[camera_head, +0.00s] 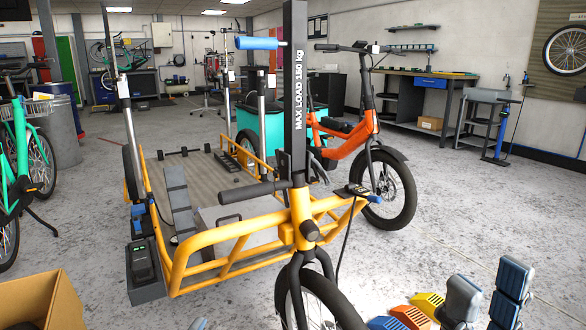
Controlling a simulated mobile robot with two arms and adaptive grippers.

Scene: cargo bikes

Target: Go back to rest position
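My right gripper (487,284) shows at the bottom right. Its two fingers, with grey and blue-black pads, point up and stand apart with nothing visible between them. Its wrist is below the picture. A small grey tip (198,324) at the bottom edge, left of the middle, may belong to my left gripper; too little shows to tell whether it is open. Neither gripper is seen touching the yellow cargo bike (226,240) ahead. The bike has a dark post marked "MAX LOAD 150 kg" (294,100).
A cardboard box (42,303) is at the bottom left. Blue, orange and yellow ribbed pieces (412,312) lie left of my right gripper. An orange bike (362,140) stands behind the cargo bike, green bikes (22,150) at left. The floor at right (470,205) is clear.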

